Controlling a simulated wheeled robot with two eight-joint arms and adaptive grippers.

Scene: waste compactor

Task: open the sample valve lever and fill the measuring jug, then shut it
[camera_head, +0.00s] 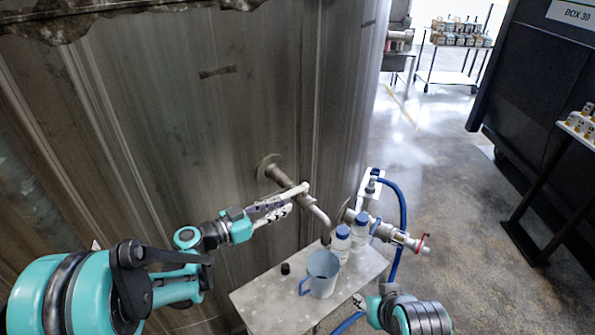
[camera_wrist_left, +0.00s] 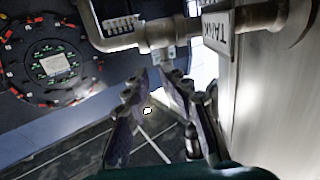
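The sample pipe (camera_head: 318,212) comes out of the tank wall and bends down over the table. In the left wrist view the pipe (camera_wrist_left: 158,35) carries a sign at its right. I cannot make out the sample valve lever clearly. My left gripper (camera_head: 284,208) is beside the pipe. In the left wrist view its fingers (camera_wrist_left: 152,84) are apart, just short of the valve fitting, with nothing clearly held between them. The pale blue measuring jug (camera_head: 322,275) stands upright below the spout. My right gripper (camera_head: 360,300) is low by the table's front right edge, its fingers barely visible.
A second pipe with a red-handled valve (camera_head: 424,244) and a blue hose (camera_head: 403,215) are at the right. Open floor lies beyond.

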